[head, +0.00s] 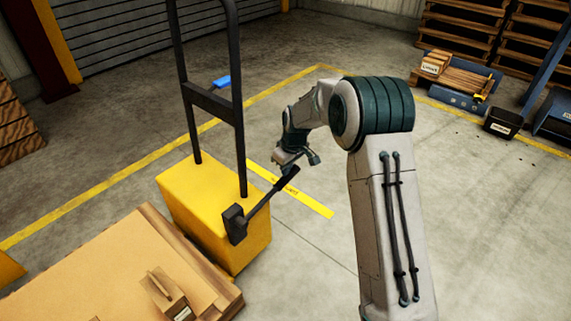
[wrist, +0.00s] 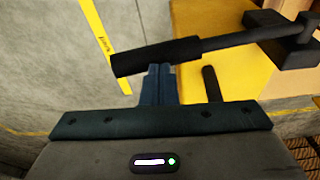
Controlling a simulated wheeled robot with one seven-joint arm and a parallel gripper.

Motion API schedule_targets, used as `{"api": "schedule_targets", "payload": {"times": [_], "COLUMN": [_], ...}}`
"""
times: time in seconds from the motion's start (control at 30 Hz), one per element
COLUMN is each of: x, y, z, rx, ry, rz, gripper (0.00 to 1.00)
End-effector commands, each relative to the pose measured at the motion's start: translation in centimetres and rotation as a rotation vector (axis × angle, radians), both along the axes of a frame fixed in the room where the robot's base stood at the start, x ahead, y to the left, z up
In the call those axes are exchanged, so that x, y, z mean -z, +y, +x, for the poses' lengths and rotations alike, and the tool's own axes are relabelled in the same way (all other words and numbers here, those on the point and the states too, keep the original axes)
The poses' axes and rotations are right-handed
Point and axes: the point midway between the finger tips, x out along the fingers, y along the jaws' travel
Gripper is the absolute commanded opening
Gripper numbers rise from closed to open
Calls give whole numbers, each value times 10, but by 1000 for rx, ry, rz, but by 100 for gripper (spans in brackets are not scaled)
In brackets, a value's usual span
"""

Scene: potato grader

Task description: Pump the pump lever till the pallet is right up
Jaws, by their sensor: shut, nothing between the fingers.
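The pump lever (head: 268,196) is a black rod with a thick dark grip, on the side of a yellow pallet truck body (head: 190,205). It slants up to the right from its black pivot block. In the wrist view the lever grip (wrist: 155,56) lies across the picture, just beyond my fingertips. My gripper (wrist: 159,72) is shut and empty, its fingers close to the grip; I cannot tell whether they touch it. In the head view my gripper (head: 284,160) is by the lever's upper end. The wooden pallet (head: 215,290) is at the lower left, beside the yellow body.
A tall black handle frame (head: 210,100) rises from the yellow body. A box and a wooden block lie on the pallet's board. Yellow lines mark the floor. A blue tray (head: 460,98), a black bin (head: 503,122) and stacked pallets stand at the back right.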

Motion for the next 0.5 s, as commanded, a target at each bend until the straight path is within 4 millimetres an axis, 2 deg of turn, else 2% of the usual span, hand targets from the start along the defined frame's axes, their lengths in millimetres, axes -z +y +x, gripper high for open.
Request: {"api": "schedule_targets", "payload": {"times": [0.5], "x": [75], "y": [-10], "z": [11], "rx": [1], "ry": [275], "rz": [212], "gripper": [0]}}
